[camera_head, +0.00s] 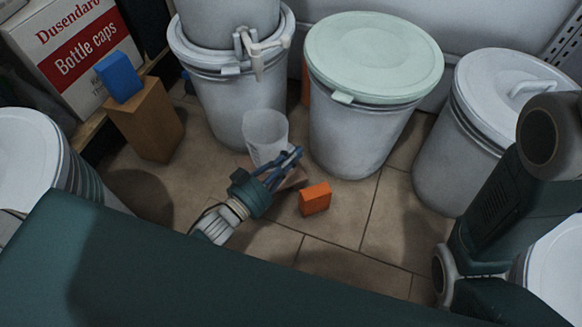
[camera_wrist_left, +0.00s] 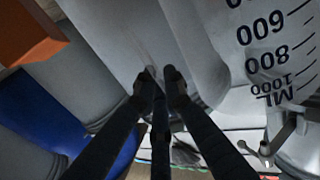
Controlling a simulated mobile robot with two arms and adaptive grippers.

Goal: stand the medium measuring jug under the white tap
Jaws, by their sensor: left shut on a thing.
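The measuring jug (camera_head: 265,133) is a translucent whitish cup, upright in the head view, below and a little right of the white tap (camera_head: 254,52) on the grey drum (camera_head: 235,105). My left gripper (camera_head: 292,160) is at the jug's lower right side, shut on it. In the left wrist view the fingers (camera_wrist_left: 160,85) close on a thin pale part, and the jug wall (camera_wrist_left: 225,45) shows black marks for 600, 800 and 1000 ML. The exact grip and the jug's base are partly hidden by the gripper. My right gripper is out of view.
An orange block (camera_head: 314,198) lies on the tiled floor right of my left gripper. A drum with a pale green lid (camera_head: 373,55) and a grey-lidded drum (camera_head: 512,85) stand to the right. A brown block (camera_head: 146,120) with a blue block (camera_head: 119,77) stands left.

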